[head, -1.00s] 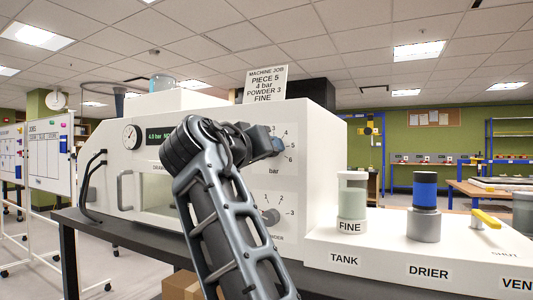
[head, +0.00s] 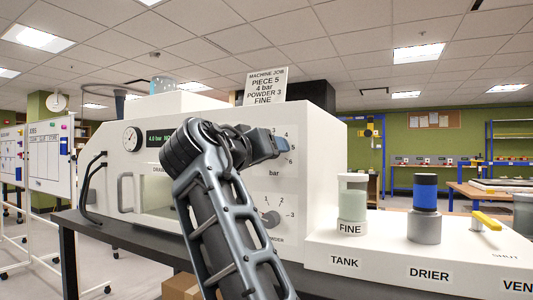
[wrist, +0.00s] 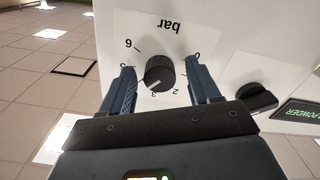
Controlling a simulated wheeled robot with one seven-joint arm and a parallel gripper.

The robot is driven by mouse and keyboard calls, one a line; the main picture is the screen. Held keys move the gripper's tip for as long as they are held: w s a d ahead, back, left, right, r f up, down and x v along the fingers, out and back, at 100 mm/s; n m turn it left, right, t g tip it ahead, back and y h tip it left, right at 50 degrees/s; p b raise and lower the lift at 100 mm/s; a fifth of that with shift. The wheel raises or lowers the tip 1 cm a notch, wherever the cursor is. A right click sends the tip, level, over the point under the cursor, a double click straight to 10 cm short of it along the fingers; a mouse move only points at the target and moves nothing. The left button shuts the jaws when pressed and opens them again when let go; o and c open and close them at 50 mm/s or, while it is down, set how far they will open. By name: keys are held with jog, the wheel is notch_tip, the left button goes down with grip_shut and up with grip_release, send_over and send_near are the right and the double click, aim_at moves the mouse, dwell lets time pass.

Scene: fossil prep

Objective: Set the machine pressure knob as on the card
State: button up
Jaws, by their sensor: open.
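The pressure knob (wrist: 159,73) is black and round, on a white dial plate marked "bar". The plate is upside down in the wrist view, and the knob's white line points down-left, near the 3. My gripper (wrist: 160,66) is open, with one blue finger on each side of the knob and a visible gap on both sides. In the head view my gripper (head: 266,147) hides the knob. The job card (head: 265,87) on top of the machine (head: 318,150) reads PIECE 5, 4 bar, POWDER 3, FINE.
The powder knob (head: 271,219) is below the pressure dial; a black knob (wrist: 257,97) is at right in the wrist view. A green display (head: 160,139) and a gauge (head: 132,138) are on the front.

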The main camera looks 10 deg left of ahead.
jog(key=v, duration=0.7)
jog(key=shift+s+a, duration=0.15)
jog(key=shift+s, duration=0.2)
dwell(0.4)
